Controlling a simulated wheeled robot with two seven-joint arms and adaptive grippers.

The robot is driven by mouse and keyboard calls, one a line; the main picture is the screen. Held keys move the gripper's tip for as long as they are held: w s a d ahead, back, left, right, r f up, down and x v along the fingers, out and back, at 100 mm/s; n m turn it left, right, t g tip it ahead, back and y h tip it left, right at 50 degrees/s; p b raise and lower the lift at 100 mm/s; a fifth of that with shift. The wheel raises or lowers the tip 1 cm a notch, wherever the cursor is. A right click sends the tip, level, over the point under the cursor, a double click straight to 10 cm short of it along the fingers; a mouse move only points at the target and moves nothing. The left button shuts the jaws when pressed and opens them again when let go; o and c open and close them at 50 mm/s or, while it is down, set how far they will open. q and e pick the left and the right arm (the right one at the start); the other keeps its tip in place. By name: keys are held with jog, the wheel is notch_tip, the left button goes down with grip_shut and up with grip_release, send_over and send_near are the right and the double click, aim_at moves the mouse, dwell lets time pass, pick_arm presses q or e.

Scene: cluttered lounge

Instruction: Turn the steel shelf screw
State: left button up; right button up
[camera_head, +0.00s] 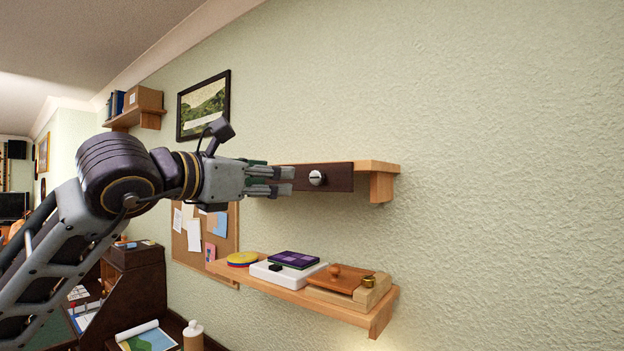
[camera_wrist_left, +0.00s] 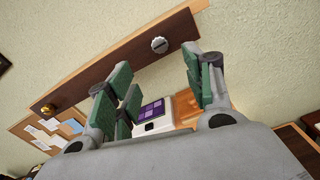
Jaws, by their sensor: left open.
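The steel shelf screw (camera_head: 317,178) has a round, slotted silver head. It sits on the dark brown front board (camera_head: 340,177) of the upper wooden shelf (camera_head: 378,166). My left gripper (camera_head: 288,181) is open and empty, its fingers pointing right towards the screw, with a small gap left of it. In the left wrist view the screw (camera_wrist_left: 160,44) shows beyond the green-padded fingers of the left gripper (camera_wrist_left: 158,74), roughly between them, its slot visible. The gripper hides the board's left part in the head view. My right gripper is not in view.
A brass knob (camera_wrist_left: 48,109) is on the board's far end. The wall to the right is bare.

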aim_at(315, 178)
pick_arm(q)
jog(key=p+x, duration=0.4)
jog(key=x, duration=0.7)
jog(key=shift+w+d+r, duration=0.1)
jog(key=shift+w+d, duration=0.05)
jog(key=shift+w, duration=0.1)
jog(key=shift+x, duration=1)
jog(key=shift+c, duration=0.3)
jog(key=c, duration=1)
jog(key=shift+o, duration=0.2)
